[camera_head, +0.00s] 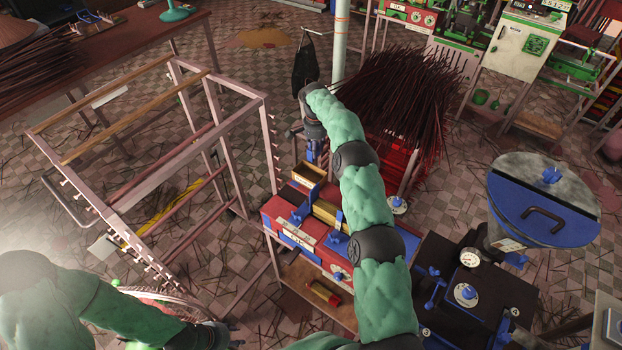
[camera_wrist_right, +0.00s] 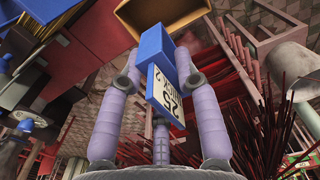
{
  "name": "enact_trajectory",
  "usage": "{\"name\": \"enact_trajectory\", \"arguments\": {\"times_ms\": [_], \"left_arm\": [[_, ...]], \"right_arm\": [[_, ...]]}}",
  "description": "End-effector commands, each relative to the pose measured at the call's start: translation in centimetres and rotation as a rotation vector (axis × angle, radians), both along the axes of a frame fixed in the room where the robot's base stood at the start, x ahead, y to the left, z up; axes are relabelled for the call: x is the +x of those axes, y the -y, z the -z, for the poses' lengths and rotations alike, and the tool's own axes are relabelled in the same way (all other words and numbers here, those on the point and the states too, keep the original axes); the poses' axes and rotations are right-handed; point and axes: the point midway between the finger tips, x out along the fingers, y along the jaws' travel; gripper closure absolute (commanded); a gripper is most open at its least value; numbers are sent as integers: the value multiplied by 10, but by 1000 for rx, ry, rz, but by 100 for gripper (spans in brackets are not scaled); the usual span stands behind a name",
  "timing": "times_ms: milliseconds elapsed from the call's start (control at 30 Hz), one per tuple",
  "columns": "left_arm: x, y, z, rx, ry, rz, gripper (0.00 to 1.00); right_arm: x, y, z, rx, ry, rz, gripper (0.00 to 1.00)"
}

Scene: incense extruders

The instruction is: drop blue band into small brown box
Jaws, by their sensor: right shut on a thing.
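The blue band (camera_wrist_right: 152,46) is a blue block-like piece with a white printed label, held between the fingers of my right gripper (camera_wrist_right: 158,66) in the right wrist view. In the head view my right gripper (camera_head: 313,143) points down at the end of the raised right arm. The small brown box (camera_head: 308,170) is open-topped and stands just below it; it also shows at the top of the right wrist view (camera_wrist_right: 205,22). Contact between band and box cannot be told. My left gripper (camera_head: 212,334) is at the bottom edge, mostly cut off, its fingers unclear.
A red cabinet (camera_head: 303,229) with blue knobs bears the boxes. A pink metal frame (camera_head: 262,150) stands to its left, and a bundle of dark sticks (camera_head: 405,90) behind right. A blue-lidded drum (camera_head: 520,200) stands to the right.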

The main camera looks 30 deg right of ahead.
Motion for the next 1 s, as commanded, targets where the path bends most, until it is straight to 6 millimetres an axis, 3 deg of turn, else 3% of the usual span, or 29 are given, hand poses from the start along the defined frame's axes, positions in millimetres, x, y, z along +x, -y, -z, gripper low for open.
{"name": "enact_trajectory", "arguments": {"times_ms": [533, 933, 967, 1000], "left_arm": [[0, 0, 25, 0, 0, 0, 60], [0, 0, 27, 0, 0, 0, 60], [0, 0, 27, 0, 0, 0, 60], [0, 0, 27, 0, 0, 0, 60]], "right_arm": [[-1, 0, 52, 0, -1, 1, 80], [0, 1, 58, 0, 0, 1, 80], [0, 1, 58, 0, 0, 1, 59], [0, 1, 58, 0, 0, 1, 48]]}}
